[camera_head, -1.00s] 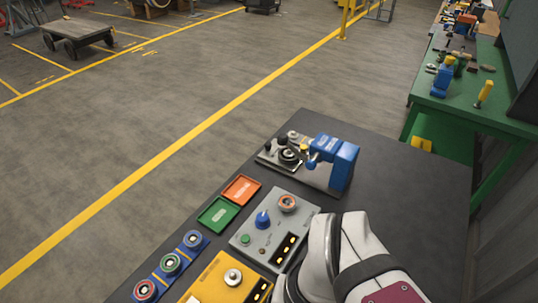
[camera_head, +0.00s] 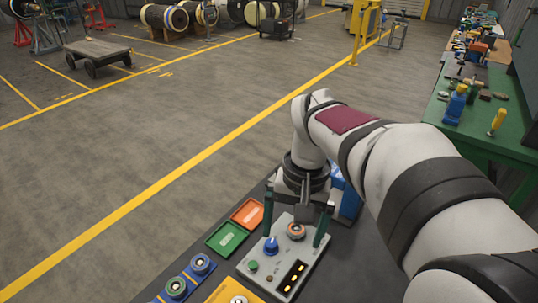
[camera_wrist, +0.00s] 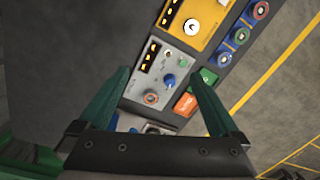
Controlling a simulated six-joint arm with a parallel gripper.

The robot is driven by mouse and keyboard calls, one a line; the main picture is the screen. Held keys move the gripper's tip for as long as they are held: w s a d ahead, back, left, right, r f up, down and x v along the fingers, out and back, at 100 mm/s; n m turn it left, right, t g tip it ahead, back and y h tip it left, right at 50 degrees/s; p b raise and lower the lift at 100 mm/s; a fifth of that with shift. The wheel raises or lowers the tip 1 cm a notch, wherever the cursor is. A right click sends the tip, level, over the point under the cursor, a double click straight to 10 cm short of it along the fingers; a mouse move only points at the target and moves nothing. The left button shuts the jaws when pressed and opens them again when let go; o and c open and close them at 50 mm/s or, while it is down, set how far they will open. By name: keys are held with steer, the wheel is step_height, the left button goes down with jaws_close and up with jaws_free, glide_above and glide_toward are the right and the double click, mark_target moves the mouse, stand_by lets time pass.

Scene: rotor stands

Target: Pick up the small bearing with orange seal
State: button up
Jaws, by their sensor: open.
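The small bearing with orange seal (camera_head: 296,231) sits on top of a grey control box (camera_head: 253,279), near its far end. In the wrist view the bearing (camera_wrist: 151,97) shows as a ring with an orange band, between the two fingers. My gripper (camera_head: 292,240) has dark green fingers, open and pointing down, over the far part of the grey box. In the wrist view my gripper (camera_wrist: 160,72) spans the bearing with nothing held. I cannot tell how high the fingertips are above the box.
A blue knob (camera_head: 270,246) stands beside the bearing. An orange tray (camera_head: 248,212) and a green tray (camera_head: 227,238) lie left of the box. A blue rack (camera_wrist: 231,47) holds bearings with coloured seals. A yellow box (camera_wrist: 206,12) adjoins the grey box.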

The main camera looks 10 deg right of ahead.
steer(key=w+d+f, duration=0.2)
steer(key=w, duration=0.6)
steer(key=n+h, duration=0.1)
glide_above(296, 229)
step_height(296, 229, down, 4)
step_height(296, 229, down, 16)
steer(key=c, duration=1.6)
steer(key=shift+o, duration=0.2)
steer(key=shift+r, duration=2.05)
steer(key=s+d+r, duration=0.7)
steer(key=d+r, duration=0.2)
steer(key=r, duration=0.1)
steer(key=shift+s, duration=0.15)
steer(key=shift+d, duration=0.1)
